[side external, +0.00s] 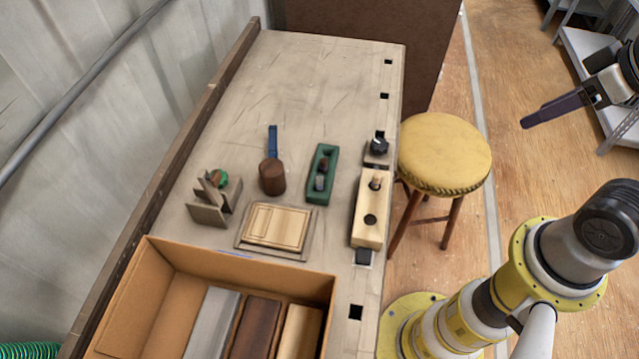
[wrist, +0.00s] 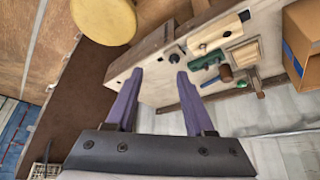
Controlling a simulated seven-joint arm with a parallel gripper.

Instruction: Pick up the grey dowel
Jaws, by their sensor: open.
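A long grey piece (side external: 212,325) lies in the cardboard box (side external: 200,262), at the left of a dark brown piece (side external: 256,328) and a light wood piece (side external: 301,332). It is the only grey bar I see; the picture's lower edge cuts it off and I cannot tell if it is round. My gripper (side external: 560,110) is at the upper right of the side view, in the air beyond the stool and far from the box. In the wrist view my gripper (wrist: 161,73) has its two purple fingers apart with nothing between them. There the box (wrist: 304,30) shows at the upper right, its contents hidden.
The workbench (side external: 300,85) holds a green plane (side external: 322,174), a wooden plane (side external: 368,215), a brown mallet (side external: 272,177), a wooden panel (side external: 275,227) and a small wooden stand (side external: 209,212). Its far end is clear. A yellow stool (side external: 444,150) stands beside the bench.

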